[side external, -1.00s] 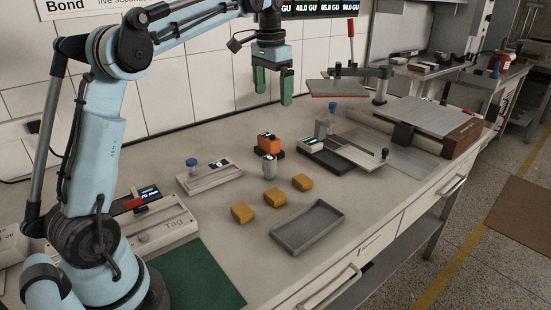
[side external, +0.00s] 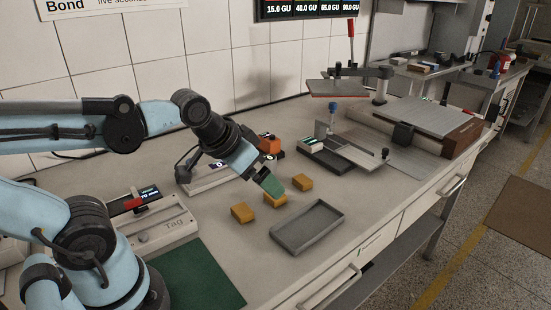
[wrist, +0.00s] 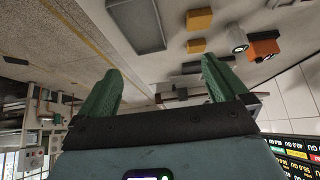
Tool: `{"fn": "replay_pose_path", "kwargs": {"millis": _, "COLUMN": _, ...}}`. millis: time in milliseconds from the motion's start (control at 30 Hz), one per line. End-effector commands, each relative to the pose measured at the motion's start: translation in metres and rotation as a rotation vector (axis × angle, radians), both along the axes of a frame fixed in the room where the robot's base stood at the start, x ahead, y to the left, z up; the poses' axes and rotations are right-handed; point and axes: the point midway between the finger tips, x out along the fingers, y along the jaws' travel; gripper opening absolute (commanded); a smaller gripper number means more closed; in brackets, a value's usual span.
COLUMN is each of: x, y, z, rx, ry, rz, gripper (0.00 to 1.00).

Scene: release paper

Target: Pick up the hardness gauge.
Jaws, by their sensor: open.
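I take the hardness gauge to be the small grey cylinder with a pale round top (wrist: 238,38), standing beside an orange block-shaped device (wrist: 263,44) in the wrist view. In the side view my gripper hides most or all of the cylinder, while the orange device (side external: 269,144) shows just behind. My gripper (side external: 272,187) is tilted, its green fingers pointing down and right, with the tips overlapping the middle yellow block in the picture. In the wrist view my gripper (wrist: 161,66) is open with nothing between its fingers; the cylinder lies beyond the right finger.
Yellow blocks (side external: 242,212) lie in a row near a grey tray (side external: 308,228). A flat instrument (side external: 205,178) stands left, partly behind my arm. A tag tester (side external: 160,222) and green mat (side external: 200,275) are nearer. A slide apparatus (side external: 350,150) stands right.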

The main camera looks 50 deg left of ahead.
Motion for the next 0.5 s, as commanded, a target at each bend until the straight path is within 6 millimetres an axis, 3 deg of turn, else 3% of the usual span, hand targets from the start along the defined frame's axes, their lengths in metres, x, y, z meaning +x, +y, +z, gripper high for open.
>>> {"fn": "replay_pose_path", "kwargs": {"millis": 67, "x": -0.0057, "y": -0.0033, "z": -0.0078, "rx": -0.005, "ry": -0.017, "rz": -0.004, "gripper": 0.98}}
{"fn": "replay_pose_path", "kwargs": {"millis": 200, "x": -0.0085, "y": -0.0049, "z": -0.0119, "rx": -0.008, "ry": -0.027, "rz": -0.004, "gripper": 0.77}}
{"fn": "replay_pose_path", "kwargs": {"millis": 500, "x": -0.0082, "y": -0.0047, "z": -0.0114, "rx": -0.009, "ry": -0.026, "rz": -0.003, "gripper": 0.76}}
